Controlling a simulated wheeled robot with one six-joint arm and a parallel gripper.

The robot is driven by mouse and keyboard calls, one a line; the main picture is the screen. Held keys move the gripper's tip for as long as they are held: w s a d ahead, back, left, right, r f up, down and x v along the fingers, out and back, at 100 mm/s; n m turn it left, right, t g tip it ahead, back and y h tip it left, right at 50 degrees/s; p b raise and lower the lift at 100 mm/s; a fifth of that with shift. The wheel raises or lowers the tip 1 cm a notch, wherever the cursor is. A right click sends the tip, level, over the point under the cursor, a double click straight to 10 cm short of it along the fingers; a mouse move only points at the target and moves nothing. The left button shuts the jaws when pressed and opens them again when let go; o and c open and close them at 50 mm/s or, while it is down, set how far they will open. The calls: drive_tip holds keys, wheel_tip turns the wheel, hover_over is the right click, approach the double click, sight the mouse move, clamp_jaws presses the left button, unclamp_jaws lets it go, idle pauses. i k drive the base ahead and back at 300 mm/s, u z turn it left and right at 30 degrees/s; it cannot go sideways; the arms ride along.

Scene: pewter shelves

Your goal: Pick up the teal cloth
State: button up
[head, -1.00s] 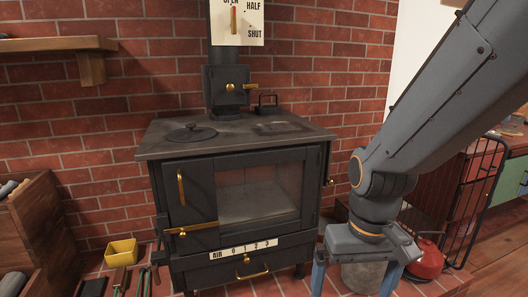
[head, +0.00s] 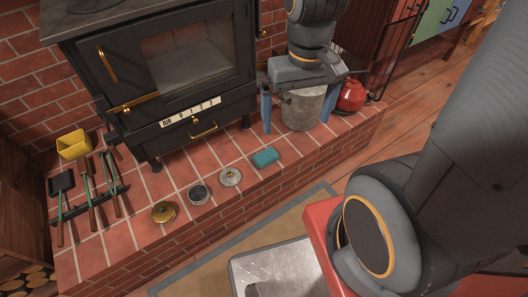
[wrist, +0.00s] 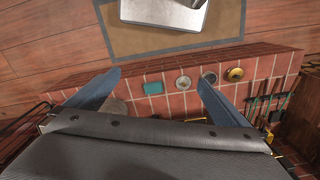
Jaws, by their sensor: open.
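The teal cloth (head: 265,157) is a small folded block lying flat on the red brick hearth, in front of the stove's right side. In the wrist view it also shows (wrist: 152,88) between the two blue fingers, farther off. My gripper (head: 297,124) points down with its fingers spread and nothing between them. In the head view it is above and to the right of the cloth, apart from it. In the wrist view my gripper (wrist: 160,77) is also open.
The black stove (head: 150,65) stands behind. A metal bucket (head: 301,108) and red kettle (head: 351,96) are at right. Left of the cloth are a pale lid (head: 230,177), a round tin (head: 199,193), a brass lid (head: 164,212) and fire tools (head: 90,195).

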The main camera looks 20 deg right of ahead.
sight(264, 158)
drive_tip(key=k, duration=0.5)
drive_tip(key=u, duration=1.6)
drive_tip(key=i, duration=0.9)
drive_tip(key=z, duration=1.65)
